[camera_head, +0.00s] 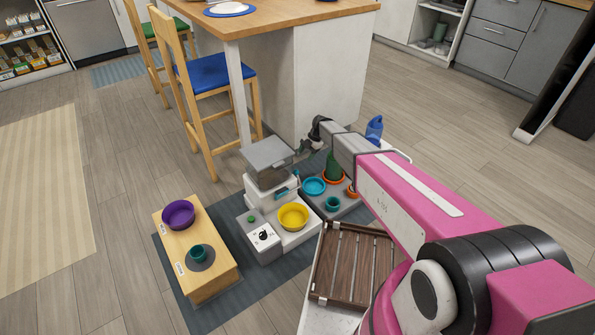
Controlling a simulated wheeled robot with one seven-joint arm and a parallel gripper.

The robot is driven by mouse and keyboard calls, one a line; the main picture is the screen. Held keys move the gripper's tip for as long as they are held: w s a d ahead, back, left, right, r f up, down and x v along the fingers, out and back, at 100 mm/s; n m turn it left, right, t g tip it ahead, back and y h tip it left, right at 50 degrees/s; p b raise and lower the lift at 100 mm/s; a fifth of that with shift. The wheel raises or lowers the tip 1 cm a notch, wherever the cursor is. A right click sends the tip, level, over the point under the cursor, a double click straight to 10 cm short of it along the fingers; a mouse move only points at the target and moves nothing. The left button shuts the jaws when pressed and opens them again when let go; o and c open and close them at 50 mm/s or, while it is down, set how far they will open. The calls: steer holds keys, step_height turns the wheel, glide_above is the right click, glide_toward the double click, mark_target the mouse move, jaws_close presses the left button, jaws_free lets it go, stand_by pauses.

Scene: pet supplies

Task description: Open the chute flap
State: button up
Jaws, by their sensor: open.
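A pet feeder (259,194) stands on the dark mat, with a white body and a grey, box-like hopper (267,155) on top. A small teal piece (284,189) on its front, above the yellow bowl (293,216), looks like the chute flap; whether it is open or shut is too small to tell. The base has a green button (251,218) and a dial (264,236). My gripper (305,148) is open and empty, just right of the hopper and higher than the teal piece. It appears apart from the feeder, though the gap is hard to judge.
A low wooden bench (214,277) with purple (178,214) and teal bowls stands left. A grey tray (334,207) with teal bowls and a plant (333,167) lies right of the feeder. A slatted wooden rack (352,264) is in front. Chairs and an island stand behind.

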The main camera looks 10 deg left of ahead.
steer(key=x, duration=1.1)
steer(key=shift+a, duration=0.1)
steer(key=shift+r, duration=0.1)
jaws_close()
